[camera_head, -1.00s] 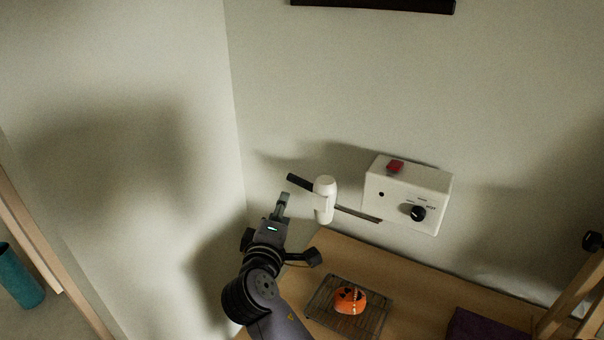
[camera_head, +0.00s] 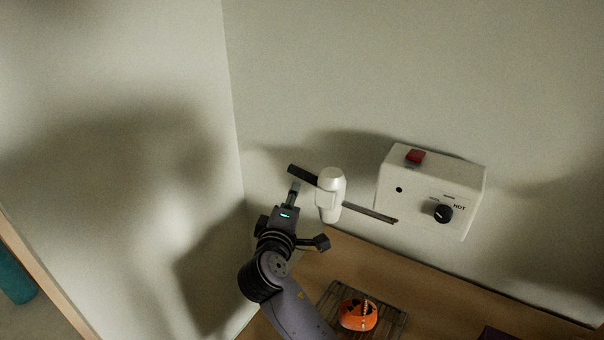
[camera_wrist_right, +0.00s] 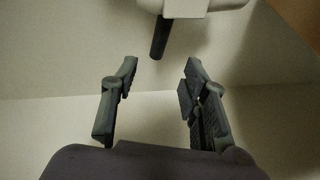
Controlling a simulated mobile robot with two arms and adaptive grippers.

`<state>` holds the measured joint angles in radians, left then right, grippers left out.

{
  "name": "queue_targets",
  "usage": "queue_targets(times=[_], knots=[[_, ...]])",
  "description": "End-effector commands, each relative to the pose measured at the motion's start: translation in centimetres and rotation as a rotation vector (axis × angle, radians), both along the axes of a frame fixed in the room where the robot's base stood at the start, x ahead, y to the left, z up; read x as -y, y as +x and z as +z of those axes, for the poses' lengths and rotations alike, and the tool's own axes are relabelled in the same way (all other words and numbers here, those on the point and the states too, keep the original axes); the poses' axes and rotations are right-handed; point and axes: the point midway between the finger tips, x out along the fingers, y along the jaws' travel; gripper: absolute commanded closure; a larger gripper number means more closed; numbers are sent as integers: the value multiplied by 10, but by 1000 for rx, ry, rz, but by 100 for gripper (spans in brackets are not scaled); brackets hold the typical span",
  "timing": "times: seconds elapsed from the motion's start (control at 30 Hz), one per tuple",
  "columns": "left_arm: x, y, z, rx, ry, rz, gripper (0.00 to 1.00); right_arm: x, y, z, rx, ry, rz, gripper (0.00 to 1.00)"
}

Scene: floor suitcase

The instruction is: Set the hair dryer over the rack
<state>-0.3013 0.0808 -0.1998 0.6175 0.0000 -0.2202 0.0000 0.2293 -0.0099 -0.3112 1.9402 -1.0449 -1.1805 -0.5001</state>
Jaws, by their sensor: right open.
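The hair dryer (camera_head: 330,196) is a white body with a black part (camera_head: 303,175) sticking out to the left, up against the wall. A dark rod runs from it toward the right. My right gripper (camera_head: 294,191) is just below the black part. In the right wrist view, the gripper (camera_wrist_right: 160,95) is open and empty. There the black part (camera_wrist_right: 160,38) hangs beyond the fingertips, roughly between them, below the white dryer body at the top edge. The wire rack (camera_head: 398,328) lies on the wooden surface, partly cut off at the bottom edge. My left gripper is not in view.
An orange object with dark marks (camera_head: 357,315) sits on the rack. A white wall box (camera_head: 430,190) with a red button and black knob is right of the dryer. The wall corner is close to my right arm's left side. A teal object (camera_head: 15,270) is far left.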

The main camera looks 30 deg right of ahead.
Motion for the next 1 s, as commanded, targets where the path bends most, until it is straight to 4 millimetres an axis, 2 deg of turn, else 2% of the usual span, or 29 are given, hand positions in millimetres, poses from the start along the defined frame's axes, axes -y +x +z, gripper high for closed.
queue_targets(times=[0.3, 0.53, 0.73, 1.0], knots=[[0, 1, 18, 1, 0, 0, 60, 44, 57, -6, -2, -4, -3, 59], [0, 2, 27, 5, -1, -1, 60, 70, 91, -12, -2, -3, -2, 59], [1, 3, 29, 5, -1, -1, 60, 81, 107, -15, 0, -1, 0, 59], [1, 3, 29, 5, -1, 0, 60, 83, 110, -17, 0, 0, 0, 59]])
